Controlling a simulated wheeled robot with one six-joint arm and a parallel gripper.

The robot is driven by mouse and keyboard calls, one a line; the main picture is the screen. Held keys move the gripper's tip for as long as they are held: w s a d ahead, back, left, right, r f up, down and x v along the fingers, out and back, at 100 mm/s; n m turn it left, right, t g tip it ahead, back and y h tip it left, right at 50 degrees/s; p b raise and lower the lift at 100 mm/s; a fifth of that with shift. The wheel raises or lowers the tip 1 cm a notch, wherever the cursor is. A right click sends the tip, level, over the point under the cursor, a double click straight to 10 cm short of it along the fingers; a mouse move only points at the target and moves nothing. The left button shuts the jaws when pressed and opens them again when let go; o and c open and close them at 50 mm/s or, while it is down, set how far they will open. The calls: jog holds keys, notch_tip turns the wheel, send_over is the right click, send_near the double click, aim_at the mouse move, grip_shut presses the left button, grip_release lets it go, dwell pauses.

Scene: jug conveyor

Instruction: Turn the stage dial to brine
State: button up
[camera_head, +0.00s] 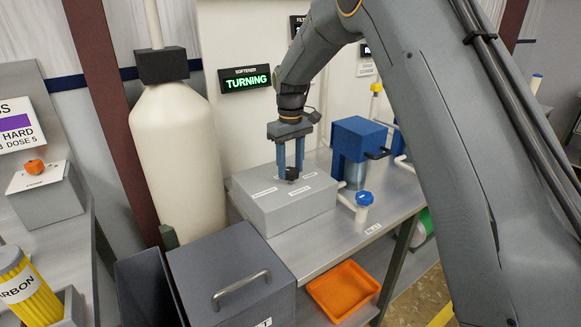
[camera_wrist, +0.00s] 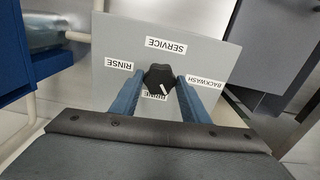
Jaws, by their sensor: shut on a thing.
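The black stage dial (camera_wrist: 158,76) sits on top of a grey box (camera_head: 262,212). In the wrist view its labels SERVICE (camera_wrist: 166,45), RINSE (camera_wrist: 119,65) and BACKWASH (camera_wrist: 206,81) surround it. A fourth label, BRINE (camera_wrist: 155,97), is at the bottom, partly hidden by the dial. The dial's white mark (camera_wrist: 164,89) points down and slightly right, between BRINE and BACKWASH, closer to BRINE. My gripper (camera_head: 291,172) points down with its blue fingers shut on the dial, one on each side. A sign (camera_head: 245,79) labelled SOFTENER reads TURNING in green.
A tall cream tank (camera_head: 175,150) stands left of the box. A blue-topped unit (camera_head: 358,138) and a blue-capped pipe (camera_head: 363,199) are close on its right. A dark grey bin with a handle (camera_head: 235,265) is in front, beside an orange tray (camera_head: 343,290).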

aim_at(290, 170)
jog(key=m, duration=0.3)
jog(key=shift+m, duration=2.1)
jog(key=shift+r, duration=0.1)
jog(key=o, duration=1.1)
jog(key=shift+c, duration=0.2)
notch_tip(290, 170, up, 8)
jog(key=shift+f+b, duration=0.1)
jog(key=shift+b, duration=1.15)
